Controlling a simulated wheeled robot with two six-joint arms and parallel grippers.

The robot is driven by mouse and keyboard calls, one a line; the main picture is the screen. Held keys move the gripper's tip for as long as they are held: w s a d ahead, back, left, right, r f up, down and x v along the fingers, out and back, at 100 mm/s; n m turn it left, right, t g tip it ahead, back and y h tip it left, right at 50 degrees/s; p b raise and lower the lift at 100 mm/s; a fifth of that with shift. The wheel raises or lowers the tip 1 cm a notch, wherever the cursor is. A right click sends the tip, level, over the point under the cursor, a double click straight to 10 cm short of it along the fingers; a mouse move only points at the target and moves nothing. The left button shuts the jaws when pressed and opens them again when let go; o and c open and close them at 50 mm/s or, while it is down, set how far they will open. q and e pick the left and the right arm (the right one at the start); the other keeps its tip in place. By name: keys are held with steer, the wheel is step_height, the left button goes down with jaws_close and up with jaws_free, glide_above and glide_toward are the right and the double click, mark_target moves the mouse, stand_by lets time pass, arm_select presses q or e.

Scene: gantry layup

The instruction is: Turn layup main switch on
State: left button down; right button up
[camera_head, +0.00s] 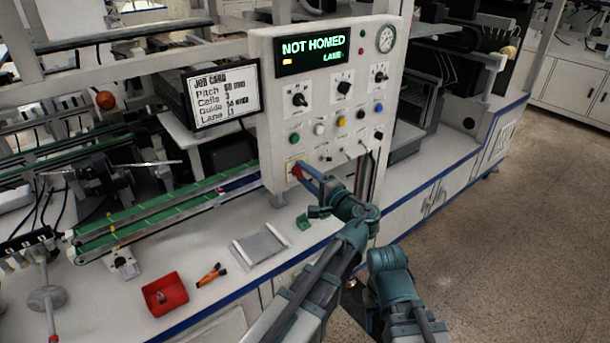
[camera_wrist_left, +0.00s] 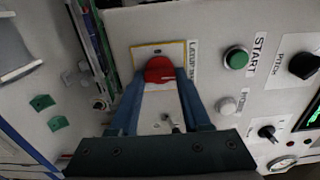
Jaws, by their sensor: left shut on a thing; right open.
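The layup main switch is a red rotary knob (camera_head: 296,171) on a yellow-edged plate low on the white control panel (camera_head: 272,110). In the left wrist view the red knob (camera_wrist_left: 159,69) sits beside a label reading LAYUP, partly cut off. My left gripper (camera_head: 302,173) reaches the panel from the lower right. In the left wrist view its blue fingers (camera_wrist_left: 160,76) are closed on both sides of the knob. The knob's exact turn angle is hard to tell. My right arm shows at the bottom right of the head view, but its gripper fingers are not visible.
The panel display (camera_head: 312,48) reads NOT HOMED. A green START button (camera_wrist_left: 236,58) and a white button (camera_wrist_left: 227,105) are close to the switch. A job card (camera_head: 222,92) stands left of the panel. A red tray (camera_head: 165,294) and a green conveyor (camera_head: 165,211) are at the left.

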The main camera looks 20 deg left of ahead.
stand_by(0.3)
arm_select(q)
steer(key=shift+c, duration=1.8)
jaws_free()
